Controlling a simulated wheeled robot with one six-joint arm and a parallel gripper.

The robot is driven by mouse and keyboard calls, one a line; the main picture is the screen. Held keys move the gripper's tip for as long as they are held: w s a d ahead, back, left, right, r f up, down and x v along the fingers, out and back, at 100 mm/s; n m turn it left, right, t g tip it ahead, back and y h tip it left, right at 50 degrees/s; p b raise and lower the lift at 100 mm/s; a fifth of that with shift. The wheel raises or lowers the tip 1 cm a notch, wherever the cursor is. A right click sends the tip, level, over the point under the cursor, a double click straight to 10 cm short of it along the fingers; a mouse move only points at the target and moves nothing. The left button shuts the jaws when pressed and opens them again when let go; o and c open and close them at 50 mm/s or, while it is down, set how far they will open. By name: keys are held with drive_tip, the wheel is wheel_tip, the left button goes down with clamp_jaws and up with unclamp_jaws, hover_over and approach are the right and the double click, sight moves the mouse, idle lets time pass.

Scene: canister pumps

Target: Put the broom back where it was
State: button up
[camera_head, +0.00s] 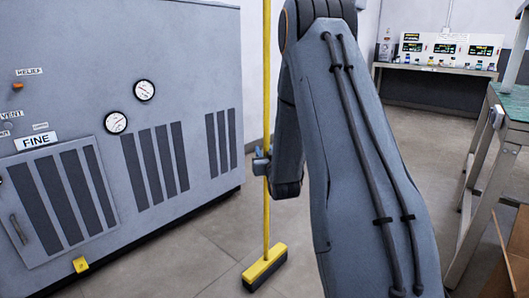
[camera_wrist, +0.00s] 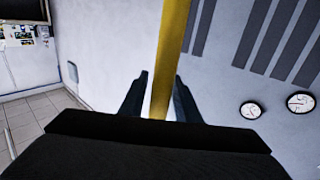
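The broom (camera_head: 267,90) has a long yellow handle and a yellow head (camera_head: 264,266) with dark bristles. In the head view it stands nearly upright, its head at the floor; I cannot tell whether the bristles touch it. My gripper (camera_head: 262,163) is at the handle, well above the head. In the wrist view the handle (camera_wrist: 171,45) runs between the two dark fingers of my gripper (camera_wrist: 162,76), slightly slanted to them. The fingers appear closed around it, with a thin gap showing at the left. The top of the handle is out of view.
A large grey cabinet (camera_head: 90,75) with gauges, vents and a FINE label stands at left, close to the broom. A green-topped bench (camera_head: 510,105) and a cardboard box (camera_head: 512,250) are at right. A shelf with displays (camera_head: 440,68) is at the back. Floor between is clear.

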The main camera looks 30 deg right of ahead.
drive_tip(key=shift+o, duration=0.3)
drive_tip(key=shift+s+r, duration=0.1)
drive_tip(key=shift+r, duration=0.05)
drive_tip(key=p+v, duration=0.3)
drive_tip(key=v, duration=0.9)
drive_tip(key=shift+p, duration=0.3)
drive_tip(key=w+a+n+g+y, duration=0.2)
drive_tip(key=a+g+y, duration=0.2)
drive_tip(key=a, duration=1.2)
drive_tip(key=s+a+f+n+g+y, duration=0.1)
drive_tip(key=s+a+g, duration=0.1)
drive_tip(key=s+a, duration=0.35)
drive_tip(key=s+a+f+n+g+y, duration=0.1)
drive_tip(key=s+a+n+g+y, duration=0.1)
drive_tip(key=a, duration=0.7)
drive_tip(key=s+a+r+n+g, duration=0.1)
drive_tip(key=s+a+g, duration=0.2)
drive_tip(key=s, duration=0.7)
drive_tip(key=s+a+r+n+g, duration=0.1)
drive_tip(key=s+a, duration=0.4)
drive_tip(key=s, duration=0.5)
drive_tip(key=s+a+r+n+g, duration=0.1)
drive_tip(key=s+a+g, duration=0.3)
drive_tip(key=s, duration=0.7)
drive_tip(key=shift+r+n+g+h, duration=0.2)
drive_tip(key=shift+n+g+h, duration=0.2)
drive_tip(key=shift+n+g, duration=0.35)
